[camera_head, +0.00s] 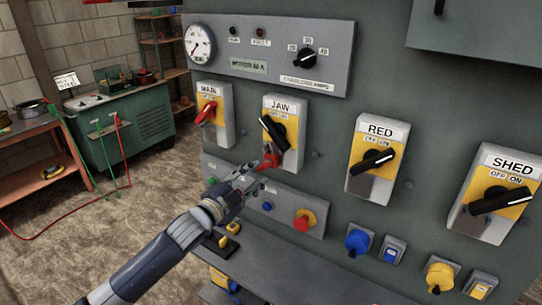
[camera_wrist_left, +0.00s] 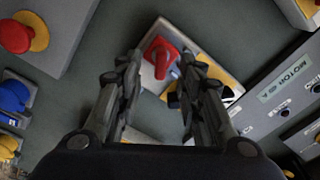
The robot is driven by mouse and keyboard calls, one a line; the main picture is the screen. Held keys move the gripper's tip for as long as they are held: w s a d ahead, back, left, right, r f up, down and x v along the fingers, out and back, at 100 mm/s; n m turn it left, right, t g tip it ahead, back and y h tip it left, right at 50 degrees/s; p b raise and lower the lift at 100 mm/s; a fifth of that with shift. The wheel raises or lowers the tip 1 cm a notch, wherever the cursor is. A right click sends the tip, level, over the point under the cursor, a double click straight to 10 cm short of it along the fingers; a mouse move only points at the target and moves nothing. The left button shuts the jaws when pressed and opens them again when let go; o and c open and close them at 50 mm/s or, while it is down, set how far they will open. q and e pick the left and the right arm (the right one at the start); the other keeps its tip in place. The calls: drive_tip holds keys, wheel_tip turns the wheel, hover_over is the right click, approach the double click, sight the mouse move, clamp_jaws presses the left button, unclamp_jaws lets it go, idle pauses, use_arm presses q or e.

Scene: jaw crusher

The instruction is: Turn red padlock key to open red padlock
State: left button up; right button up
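The red padlock (camera_head: 269,160) hangs at the lower part of the JAW switch box (camera_head: 296,107), below its black knob. In the left wrist view the red padlock (camera_wrist_left: 160,54) shows beyond and between my fingertips. My left gripper (camera_head: 254,176) is just below and left of the padlock in the head view. In the left wrist view my left gripper (camera_wrist_left: 162,64) has its two fingers spread apart, with nothing held between them. Whether a finger touches the padlock cannot be told. My right gripper is not in view.
The MAIN switch (camera_head: 213,112) with a red handle is left of JAW; the RED (camera_head: 376,158) and SHED (camera_head: 494,193) switches are to the right. A red stop button (camera_head: 305,220) sticks out below. A green workbench (camera_head: 125,120) stands at the back left.

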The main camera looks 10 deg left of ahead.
use_arm(q)
drive_tip(key=shift+p+v, duration=0.5)
drive_tip(key=shift+v, duration=1.25)
drive_tip(key=s+a+f+n+g+y+b, duration=0.1)
drive_tip(key=a+f+n+g+y, duration=0.15)
drive_tip(key=f, duration=1.05)
drive_tip(key=s+a+f+n+g+y+b, duration=0.1)
drive_tip(key=s+a+f+n+y, duration=0.2)
drive_tip(key=f, duration=0.9)
drive_tip(key=s+a+f+n+g, duration=0.1)
drive_tip(key=s+f+n+g, duration=0.1)
drive_tip(key=s+f, duration=0.65)
drive_tip(key=s+a+f+n+g, duration=0.1)
drive_tip(key=s+a+f+g, duration=0.15)
drive_tip(key=f, duration=1.05)
drive_tip(key=s+d+f+n+g+b, duration=0.1)
drive_tip(key=s+f+g, duration=0.1)
drive_tip(key=s+f, duration=0.7)
drive_tip(key=s+d+f+n+g+b, duration=0.1)
drive_tip(key=s+f+n+g, duration=0.1)
drive_tip(key=s+f, duration=0.7)
drive_tip(key=s+d+f+g, duration=0.2)
drive_tip(key=s, duration=1)
drive_tip(key=s+d+f+n+g, duration=0.1)
drive_tip(key=s+d+f+g, duration=0.1)
drive_tip(key=s, duration=0.9)
drive_tip(key=shift+s+d+f+y+b, duration=0.35)
drive_tip(key=shift+f+b, duration=0.1)
drive_tip(key=shift+f, duration=0.05)
